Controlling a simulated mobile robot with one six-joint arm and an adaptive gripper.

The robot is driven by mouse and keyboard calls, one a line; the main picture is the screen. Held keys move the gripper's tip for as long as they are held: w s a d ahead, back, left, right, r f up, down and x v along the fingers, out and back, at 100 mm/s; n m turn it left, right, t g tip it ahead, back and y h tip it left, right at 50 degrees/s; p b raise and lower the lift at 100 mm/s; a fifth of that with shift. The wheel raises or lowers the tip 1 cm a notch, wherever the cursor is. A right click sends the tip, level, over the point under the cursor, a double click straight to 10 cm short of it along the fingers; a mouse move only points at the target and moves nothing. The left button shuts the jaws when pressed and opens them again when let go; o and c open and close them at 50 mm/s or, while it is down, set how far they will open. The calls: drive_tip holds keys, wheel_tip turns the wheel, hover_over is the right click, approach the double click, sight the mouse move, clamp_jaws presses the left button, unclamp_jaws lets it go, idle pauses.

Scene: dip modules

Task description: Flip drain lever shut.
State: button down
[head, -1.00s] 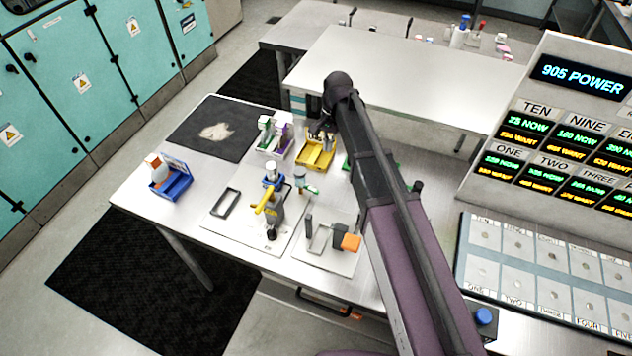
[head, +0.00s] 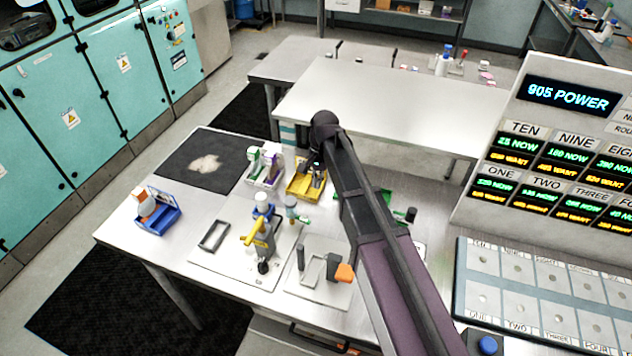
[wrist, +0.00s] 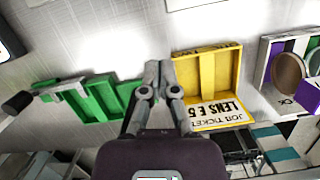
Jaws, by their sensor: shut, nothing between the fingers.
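A yellow lever-like handle (head: 254,239) sits on a small upright fitting with a dark foot (head: 263,267), on a pale plate (head: 222,262) at the front of the bench. I cannot tell for certain that this is the drain lever. A blue-and-white-topped part (head: 262,205) stands just behind it. My gripper (head: 316,166) is near the yellow tray, behind and to the right of the fitting, apart from the handle. In the wrist view my gripper (wrist: 152,78) has its fingers together, empty, between the green and yellow trays. The fitting does not show there.
The yellow tray (wrist: 207,72) holds a job ticket. A green tray (wrist: 92,98) and a purple-white tray (wrist: 264,62) flank it. A blue bin (head: 160,218) is at left. An orange-ended clamp (head: 344,273) stands right of the fitting.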

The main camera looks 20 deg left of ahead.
sight(301, 221)
drive_tip(key=shift+b+x, duration=3.2)
drive_tip(key=shift+x, duration=0.35)
drive_tip(key=shift+s+a+f+b, duration=0.15)
drive_tip(key=shift+s, duration=0.45)
drive_tip(key=shift+s+a+f+b, duration=0.1)
drive_tip(key=shift+s+a, duration=0.1)
drive_tip(key=shift+s, duration=0.45)
drive_tip(key=shift+s+a+f+b, duration=0.15)
drive_tip(key=shift+s, duration=0.45)
drive_tip(key=shift+s, duration=0.15)
